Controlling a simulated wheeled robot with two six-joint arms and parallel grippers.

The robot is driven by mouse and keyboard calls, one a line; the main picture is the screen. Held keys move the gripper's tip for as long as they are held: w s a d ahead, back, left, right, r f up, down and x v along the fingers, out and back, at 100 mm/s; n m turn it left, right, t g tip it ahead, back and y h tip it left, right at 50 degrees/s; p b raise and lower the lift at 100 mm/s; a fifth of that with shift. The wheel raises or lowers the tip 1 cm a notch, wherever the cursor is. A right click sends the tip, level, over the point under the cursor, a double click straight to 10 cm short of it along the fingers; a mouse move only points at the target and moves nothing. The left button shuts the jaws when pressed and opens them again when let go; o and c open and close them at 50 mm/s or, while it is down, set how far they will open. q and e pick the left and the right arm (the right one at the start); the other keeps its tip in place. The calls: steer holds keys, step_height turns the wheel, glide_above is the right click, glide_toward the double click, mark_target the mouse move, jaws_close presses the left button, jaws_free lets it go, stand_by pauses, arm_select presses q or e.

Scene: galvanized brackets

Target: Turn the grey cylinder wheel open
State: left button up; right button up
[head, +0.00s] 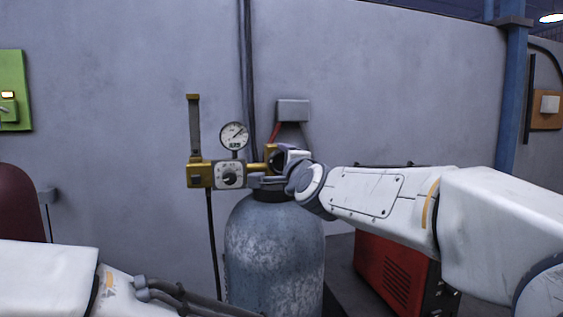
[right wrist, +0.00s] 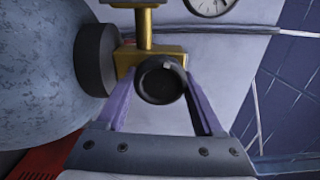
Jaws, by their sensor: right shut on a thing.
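The grey cylinder (head: 270,245) stands upright in the middle of the head view, its paint worn. A brass valve sits above its dark collar; in the right wrist view the valve body (right wrist: 150,55) is plain. The dark round wheel (right wrist: 160,82) is on the valve, facing the right wrist camera. My right gripper (head: 284,153) is at the valve; in the right wrist view its purple fingers (right wrist: 161,90) are on both sides of the wheel, shut on it.
A brass regulator (head: 201,174) with a dial gauge (head: 234,136) is left of the valve. A grey wall box (head: 293,110) is behind. A red machine (head: 390,275) stands low right, a dark red cylinder (head: 18,210) far left. The wall (head: 130,90) is close behind.

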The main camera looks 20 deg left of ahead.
steer(key=n+p, duration=0.1)
steer(key=n, duration=0.4)
steer(key=shift+a+n+p, duration=0.1)
steer(key=shift+n+p, duration=0.5)
steer(key=shift+n, duration=1.1)
steer(key=o, duration=1.4)
steer(key=shift+s, duration=0.1)
steer(key=shift+c, duration=0.2)
steer(key=shift+r, duration=0.1)
